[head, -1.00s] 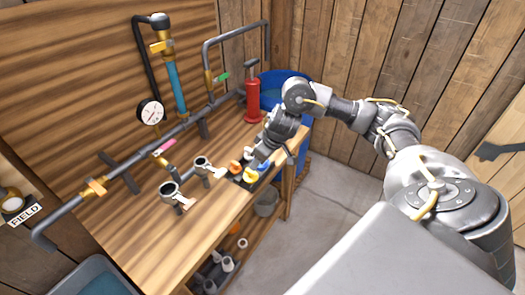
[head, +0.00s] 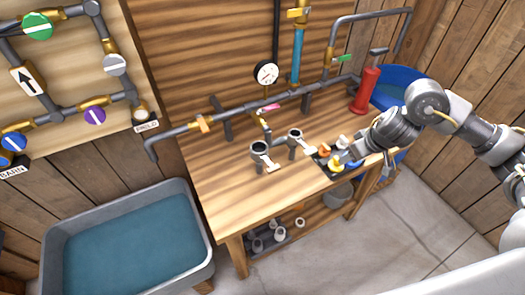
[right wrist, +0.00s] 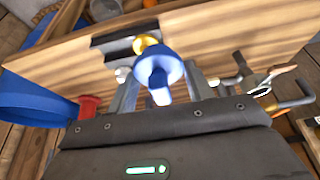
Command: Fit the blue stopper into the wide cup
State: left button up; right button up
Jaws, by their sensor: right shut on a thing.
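The blue stopper (right wrist: 158,72) sits between the two fingers of my right gripper (right wrist: 162,84) in the right wrist view. My right gripper is shut on it. In the head view the gripper (head: 354,158) is low at the black tray (head: 331,172) on the bench's right end, and a bit of blue shows there. Two open cups on stands are left of the tray. The left cup (head: 259,149) looks wider than the right cup (head: 295,135), though I cannot be sure. Both look empty from here. My left gripper is not in view.
A yellow stopper (head: 337,160) and orange ones are by the tray. Pipework with a gauge (head: 266,74) runs behind the cups. A red pump (head: 366,90) and blue tub (head: 405,75) stand behind my right arm. The bench's front left (head: 225,205) is clear.

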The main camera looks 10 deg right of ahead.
jog(key=s+a+r+n+y, duration=0.1)
jog(key=a+r+n, duration=0.1)
jog(key=a, duration=0.2)
jog(key=s+a+r+n+g, duration=0.1)
jog(key=s+a+r+n, duration=0.1)
jog(key=a, duration=0.3)
jog(key=s+a+r+n+y+b, duration=0.1)
jog(key=s+a+r+n, duration=0.1)
jog(key=a+n, duration=0.1)
jog(key=shift+a+r+n+g+y, duration=0.3)
jog(key=shift+a+r, duration=0.05)
jog(key=shift+a, duration=0.55)
